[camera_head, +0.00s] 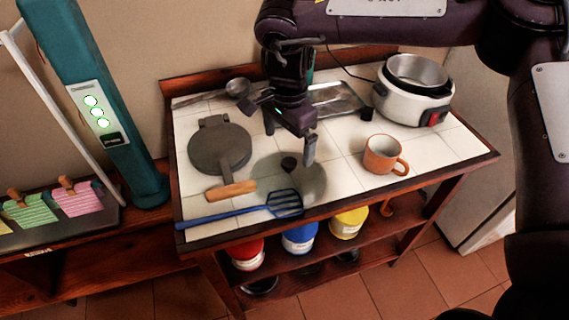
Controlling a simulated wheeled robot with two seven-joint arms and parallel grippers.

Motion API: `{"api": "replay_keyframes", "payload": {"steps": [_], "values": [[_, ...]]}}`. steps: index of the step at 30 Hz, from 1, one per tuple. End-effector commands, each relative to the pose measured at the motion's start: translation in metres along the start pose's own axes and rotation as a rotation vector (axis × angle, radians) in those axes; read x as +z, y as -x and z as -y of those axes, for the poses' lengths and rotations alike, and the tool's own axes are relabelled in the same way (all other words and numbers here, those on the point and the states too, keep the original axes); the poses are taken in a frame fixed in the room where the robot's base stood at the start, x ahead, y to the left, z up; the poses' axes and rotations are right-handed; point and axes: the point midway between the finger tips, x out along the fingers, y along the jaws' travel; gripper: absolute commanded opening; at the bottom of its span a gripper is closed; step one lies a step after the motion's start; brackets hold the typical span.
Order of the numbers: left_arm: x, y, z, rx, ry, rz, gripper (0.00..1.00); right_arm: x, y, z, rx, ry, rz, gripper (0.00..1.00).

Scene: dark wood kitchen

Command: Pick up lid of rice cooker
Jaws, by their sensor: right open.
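The lid (308,187) looks like a round, see-through grey disc with a dark knob (288,164). It lies flat on the tiled table top near the front middle. My right gripper (289,138) is open and empty, pointing down just above and behind the knob. One finger is on each side of the knob in the picture; contact is not visible. The white rice cooker (398,104) stands at the back right without a cover, its metal pot (417,72) showing. My left gripper is not in view.
A dark round pan (219,147) with a wooden handle is left of the lid. A blue slotted spatula (240,212) lies along the front edge. An orange mug (382,156) is at right. A metal tray (336,100) and a ladle (237,88) lie behind.

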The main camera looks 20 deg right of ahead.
Motion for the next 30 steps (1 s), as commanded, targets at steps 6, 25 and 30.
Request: {"api": "replay_keyframes", "payload": {"steps": [6,25,30], "values": [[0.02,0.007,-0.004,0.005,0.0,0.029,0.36,0.0,-0.025,-0.002,0.004,0.0,0.0,1.0],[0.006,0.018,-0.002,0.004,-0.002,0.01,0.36,0.0,-0.07,-0.003,0.001,-0.001,0.0,0.95],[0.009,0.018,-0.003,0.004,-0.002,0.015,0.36,0.0,-0.07,-0.003,0.001,-0.001,0.0,0.72]]}}
